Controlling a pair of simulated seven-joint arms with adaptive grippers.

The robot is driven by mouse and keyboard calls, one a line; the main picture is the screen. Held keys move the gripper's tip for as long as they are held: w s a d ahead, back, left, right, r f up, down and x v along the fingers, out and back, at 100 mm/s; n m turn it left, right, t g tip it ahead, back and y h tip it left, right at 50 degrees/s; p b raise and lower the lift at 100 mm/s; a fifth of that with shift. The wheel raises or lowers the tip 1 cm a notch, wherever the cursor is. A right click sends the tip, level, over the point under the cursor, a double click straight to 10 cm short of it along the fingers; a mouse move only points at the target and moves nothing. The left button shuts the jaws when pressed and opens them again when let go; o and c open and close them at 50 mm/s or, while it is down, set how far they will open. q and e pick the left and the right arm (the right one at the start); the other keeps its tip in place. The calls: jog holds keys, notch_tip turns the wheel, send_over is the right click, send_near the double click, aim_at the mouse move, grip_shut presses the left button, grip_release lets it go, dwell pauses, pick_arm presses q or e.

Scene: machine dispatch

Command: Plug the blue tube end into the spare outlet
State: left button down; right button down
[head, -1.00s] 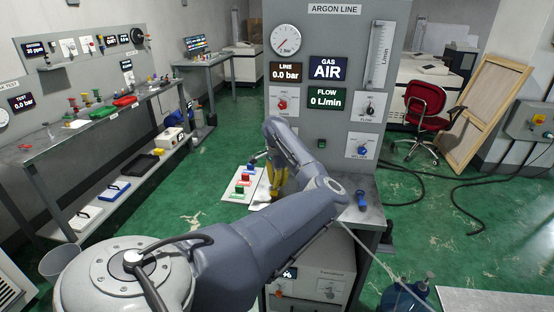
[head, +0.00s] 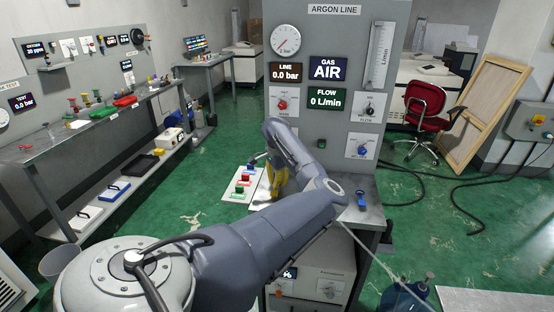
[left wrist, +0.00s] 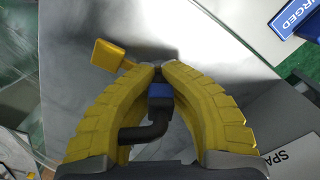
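My left gripper (head: 273,184) is low over the grey bench top (head: 345,214) in front of the argon panel. In the left wrist view its yellow fingers (left wrist: 158,70) bow inward and their tips come together. The blue tube end (left wrist: 160,91), with a black elbow (left wrist: 150,128), sits between the fingers and appears gripped. A yellow square tab (left wrist: 106,53) shows just beyond the left finger. A sign reading "SPA" (left wrist: 290,158) is partly visible at lower right. The spare outlet itself cannot be made out. My right gripper is not in view.
The argon panel (head: 335,20) rises behind the bench with gauges and knobs. A white board with coloured blocks (head: 242,184) lies left of the gripper. A blue item (head: 361,200) stands on the bench at right. A blue "PURGED" sign (left wrist: 295,17) is at upper right.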

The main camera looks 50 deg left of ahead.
pick_arm(q)
jog(key=shift+s+d+f, duration=0.1)
jog(key=shift+d+f, duration=0.15)
jog(key=shift+f, duration=0.35)
jog(key=c, duration=1.8)
grip_release()
jog(key=shift+o, duration=1.3)
jog(key=shift+a, duration=0.1)
jog(key=shift+a+r, duration=0.1)
jog(key=shift+r, duration=0.05)
jog(key=o, duration=0.5)
jog(key=shift+r, duration=0.1)
